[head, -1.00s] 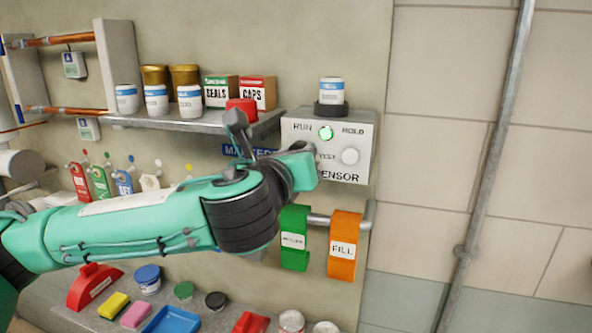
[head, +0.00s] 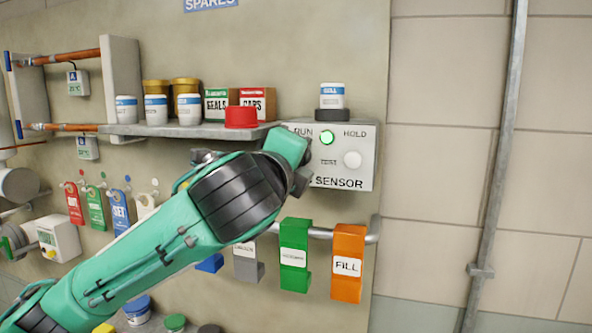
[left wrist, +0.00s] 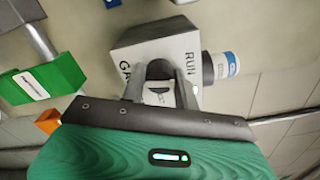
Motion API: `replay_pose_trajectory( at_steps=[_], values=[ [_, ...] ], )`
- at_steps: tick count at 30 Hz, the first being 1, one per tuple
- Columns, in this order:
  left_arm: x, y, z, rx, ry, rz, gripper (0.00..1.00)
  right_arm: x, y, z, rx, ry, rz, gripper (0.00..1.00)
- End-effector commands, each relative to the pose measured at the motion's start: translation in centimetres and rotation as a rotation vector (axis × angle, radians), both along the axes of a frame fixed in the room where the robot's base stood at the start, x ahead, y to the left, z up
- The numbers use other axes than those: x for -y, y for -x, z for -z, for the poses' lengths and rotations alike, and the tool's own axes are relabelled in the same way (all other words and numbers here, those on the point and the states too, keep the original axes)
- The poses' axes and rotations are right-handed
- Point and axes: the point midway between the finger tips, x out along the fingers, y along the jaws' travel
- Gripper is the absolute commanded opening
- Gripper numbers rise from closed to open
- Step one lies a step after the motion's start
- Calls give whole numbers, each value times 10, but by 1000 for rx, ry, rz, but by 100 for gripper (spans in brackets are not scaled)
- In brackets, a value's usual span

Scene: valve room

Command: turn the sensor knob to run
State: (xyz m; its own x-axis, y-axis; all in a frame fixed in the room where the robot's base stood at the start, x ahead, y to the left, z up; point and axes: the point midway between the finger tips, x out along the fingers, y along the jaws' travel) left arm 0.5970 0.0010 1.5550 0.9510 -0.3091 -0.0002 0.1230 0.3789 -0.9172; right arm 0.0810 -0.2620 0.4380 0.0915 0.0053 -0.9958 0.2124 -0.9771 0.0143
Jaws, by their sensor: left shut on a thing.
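The white sensor panel (head: 362,183) hangs on the wall with RUN, HOLD and SENSOR lettering, and a green lamp (head: 327,137) is lit on it. My left gripper (head: 304,172) is at the panel's left side, and the hand covers that part in the head view. In the left wrist view, its fingers (left wrist: 161,80) are shut around a pale piece at the panel face (left wrist: 150,48), which looks like the sensor knob (left wrist: 157,95). The knob's pointing direction cannot be made out. My right gripper is not in view.
A labelled jar (head: 332,96) stands on top. A shelf (head: 165,130) with jars, boxes and a red cap is left. Green (head: 294,250) and orange (head: 347,262) tags hang below on a rail.

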Motion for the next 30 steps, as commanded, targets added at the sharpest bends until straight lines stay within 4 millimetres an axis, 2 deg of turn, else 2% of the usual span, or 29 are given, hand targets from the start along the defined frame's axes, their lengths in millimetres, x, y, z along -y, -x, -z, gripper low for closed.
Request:
replay_pose_trajectory(
  at_steps=[12, 29, 30],
  values=[
    [0, 0, 1, -62, 189, 0, 8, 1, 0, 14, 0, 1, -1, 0],
    [0, 0, 0, -72, 219, 0, 8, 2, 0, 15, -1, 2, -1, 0],
    [0, 0, 0, -72, 219, 0, 32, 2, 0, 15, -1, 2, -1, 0]
  ],
)
